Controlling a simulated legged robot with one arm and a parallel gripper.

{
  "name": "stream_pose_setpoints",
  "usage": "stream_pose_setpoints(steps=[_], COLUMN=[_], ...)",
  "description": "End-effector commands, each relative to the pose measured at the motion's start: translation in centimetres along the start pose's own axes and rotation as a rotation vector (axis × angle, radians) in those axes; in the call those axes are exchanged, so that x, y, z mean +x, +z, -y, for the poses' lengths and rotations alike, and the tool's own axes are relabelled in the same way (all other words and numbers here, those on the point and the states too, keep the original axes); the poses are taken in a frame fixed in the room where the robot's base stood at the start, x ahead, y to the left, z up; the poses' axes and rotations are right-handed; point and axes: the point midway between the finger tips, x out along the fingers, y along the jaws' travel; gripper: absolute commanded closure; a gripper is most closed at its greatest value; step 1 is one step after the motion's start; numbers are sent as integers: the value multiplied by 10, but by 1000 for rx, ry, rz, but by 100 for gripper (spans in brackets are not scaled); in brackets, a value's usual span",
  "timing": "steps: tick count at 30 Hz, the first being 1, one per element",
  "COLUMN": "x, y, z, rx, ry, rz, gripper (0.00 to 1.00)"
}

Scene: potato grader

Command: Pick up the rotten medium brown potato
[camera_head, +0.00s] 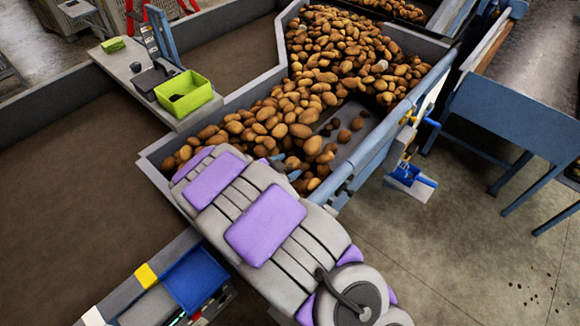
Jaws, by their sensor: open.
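Many brown potatoes (325,48) lie heaped in the grey metal trough (352,148) of the grader. A few darker brown potatoes (343,136) lie apart on the bare trough floor to the right of the heap's near end. I cannot tell for sure which potato is the rotten medium one. My gripper (286,166) is at the near end of the heap, its bluish fingertips apart among or just above the potatoes. My grey and purple arm hides the near left part of the trough and most of the gripper. I see no potato held.
The trough's side walls stand around the potatoes. A green bin (184,94) stands on a ledge at left. A blue tray (195,279) is at the lower left. A blue-framed conveyor (520,112) is at right, with open floor before it.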

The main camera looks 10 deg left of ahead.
Motion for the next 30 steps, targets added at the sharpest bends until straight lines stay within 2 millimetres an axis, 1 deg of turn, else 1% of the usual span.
stream_pose_setpoints(steps=[1, 4, 11, 24, 25, 30], x=[5, 8, 8, 8, 8, 8], y=[0, 0, -1, -1, -1, -1], z=[0, 0, 0, 0, 0, 0], rx=[3, 3, 3, 2, 2, 2], ry=[-1, -3, -3, -3, -3, -2], rz=[0, 2, 2, 1, 1, 1], gripper=[36, 36, 36, 78, 80, 80])
